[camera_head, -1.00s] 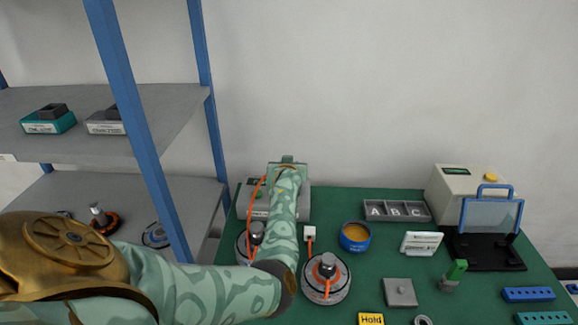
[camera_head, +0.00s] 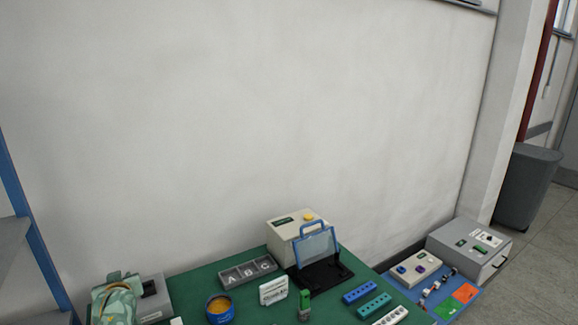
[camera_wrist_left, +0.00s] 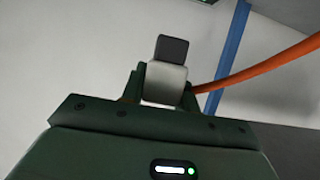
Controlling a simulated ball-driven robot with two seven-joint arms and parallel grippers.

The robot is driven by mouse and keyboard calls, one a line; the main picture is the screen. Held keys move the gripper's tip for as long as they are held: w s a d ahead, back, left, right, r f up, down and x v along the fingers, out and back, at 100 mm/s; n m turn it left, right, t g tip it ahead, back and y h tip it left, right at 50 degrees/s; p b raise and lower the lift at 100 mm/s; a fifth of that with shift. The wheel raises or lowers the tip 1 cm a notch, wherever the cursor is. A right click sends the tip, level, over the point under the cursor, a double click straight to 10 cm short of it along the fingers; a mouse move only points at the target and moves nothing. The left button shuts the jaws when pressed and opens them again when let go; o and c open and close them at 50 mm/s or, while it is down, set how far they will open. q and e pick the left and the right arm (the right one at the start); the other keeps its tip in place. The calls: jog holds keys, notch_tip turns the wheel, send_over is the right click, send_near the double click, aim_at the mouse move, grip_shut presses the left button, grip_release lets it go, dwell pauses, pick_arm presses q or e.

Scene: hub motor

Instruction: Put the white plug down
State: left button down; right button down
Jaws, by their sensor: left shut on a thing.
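The white plug (camera_wrist_left: 165,84), with a dark grey end piece (camera_wrist_left: 172,48), is between the fingers of my left gripper (camera_wrist_left: 163,92) in the left wrist view. The gripper is shut on it. An orange cable (camera_wrist_left: 255,70) runs off to the right beside the plug. My right gripper is not in view.
The green bench top (camera_head: 200,283) holds an A-B-C tray (camera_head: 248,270), a blue tub (camera_head: 220,309), a white card stand (camera_head: 273,290) and a beige machine (camera_head: 285,236). A blue shelf post (camera_head: 35,245) stands at left. A grey box (camera_head: 468,250) is at right.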

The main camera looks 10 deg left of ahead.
pick_arm(q)
jog(key=shift+s+a+r, duration=0.1)
jog(key=shift+s, duration=0.1)
jog(key=d+r+b, duration=0.2)
jog(key=d+r, duration=0.2)
jog(key=r, duration=1.1)
jog(key=s+d+r+m+t+h, duration=0.1)
jog(key=s+d+r+m+h, duration=0.15)
jog(key=d, duration=0.45)
jog(key=s+d+f+m+t+h+b, duration=0.1)
jog(key=s+d+f+m+h+b, duration=0.1)
jog(key=s+d, duration=0.5)
jog(key=s+d+f+m+t+h+b, duration=0.1)
jog(key=s+d+m+h+b, duration=0.15)
jog(key=d, duration=0.85)
jog(key=s+d+f+h, duration=0.1)
jog(key=s+d+f, duration=0.2)
jog(key=f, duration=0.3)
jog(key=shift+s+d+m+h, duration=0.2)
jog(key=shift+d+m+h, duration=0.1)
jog(key=shift+d+m, duration=0.1)
